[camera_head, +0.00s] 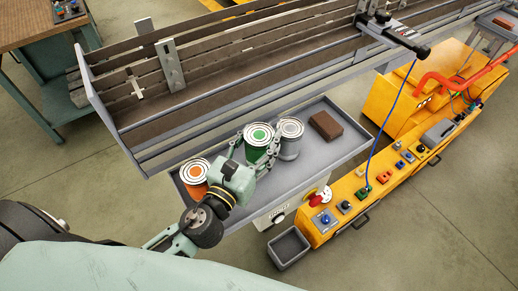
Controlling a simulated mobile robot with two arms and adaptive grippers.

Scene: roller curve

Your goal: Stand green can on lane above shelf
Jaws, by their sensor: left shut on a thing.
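The green can (258,137) is upright over the grey shelf (322,166), between the orange can and the grey can. My left gripper (262,158) is shut on the green can, with its fingers around the side. Whether the can's base touches the shelf is hidden by the gripper. The lane (240,98) is the long channel with slatted walls behind and above the shelf; the part of it that shows is empty near the can. My right gripper is not in view.
An orange can (194,173) and a grey can (290,138) stand on the shelf on either side of the green one. A brown block (326,125) lies to the right. A yellow console (350,205) and a grey bin (289,248) are at the lower right.

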